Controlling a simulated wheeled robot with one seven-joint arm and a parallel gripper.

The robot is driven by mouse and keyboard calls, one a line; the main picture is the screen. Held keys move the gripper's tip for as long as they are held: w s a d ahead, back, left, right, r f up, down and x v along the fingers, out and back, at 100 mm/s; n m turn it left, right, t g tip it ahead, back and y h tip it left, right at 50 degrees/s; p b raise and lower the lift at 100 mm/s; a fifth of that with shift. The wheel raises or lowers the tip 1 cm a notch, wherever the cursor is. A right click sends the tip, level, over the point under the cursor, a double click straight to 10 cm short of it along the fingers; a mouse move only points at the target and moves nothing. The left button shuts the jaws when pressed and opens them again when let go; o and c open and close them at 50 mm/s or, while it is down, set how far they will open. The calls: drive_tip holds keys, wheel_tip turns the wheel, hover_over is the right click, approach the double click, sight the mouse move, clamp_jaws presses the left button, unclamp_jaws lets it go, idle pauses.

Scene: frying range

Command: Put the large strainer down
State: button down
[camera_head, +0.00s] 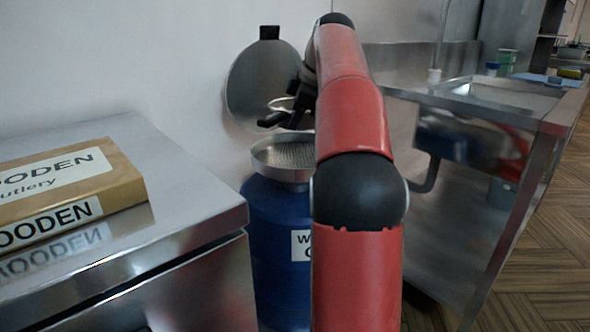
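A wide, shallow metal strainer (284,153) with a perforated bottom sits level at the top of a blue drum (277,235). My gripper (279,117) is dark and is above the strainer, partly hidden behind my red arm. A small shiny metal piece (281,103) shows at the gripper; I cannot tell whether it is part of the strainer or whether the fingers hold it. The right side of the strainer and drum is hidden by my arm.
A round grey lid (252,85) with a black tab stands upright behind the drum, by the wall. A steel counter (185,185) with a wooden cutlery box (70,192) is at left. A steel sink unit (500,95) is at right, with wooden floor (545,240) beyond.

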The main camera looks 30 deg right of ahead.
wheel_tip(320, 180, down, 9)
drive_tip(key=b, duration=0.2)
drive_tip(key=shift+f+b, duration=0.1)
drive_tip(key=shift+b, duration=0.25)
drive_tip(key=c, duration=1.6)
unclamp_jaws()
drive_tip(key=shift+f, duration=0.1)
drive_tip(key=shift+c, duration=0.2)
drive_tip(key=p+v, duration=0.3)
drive_tip(key=v, duration=0.9)
drive_tip(key=shift+s, duration=0.1)
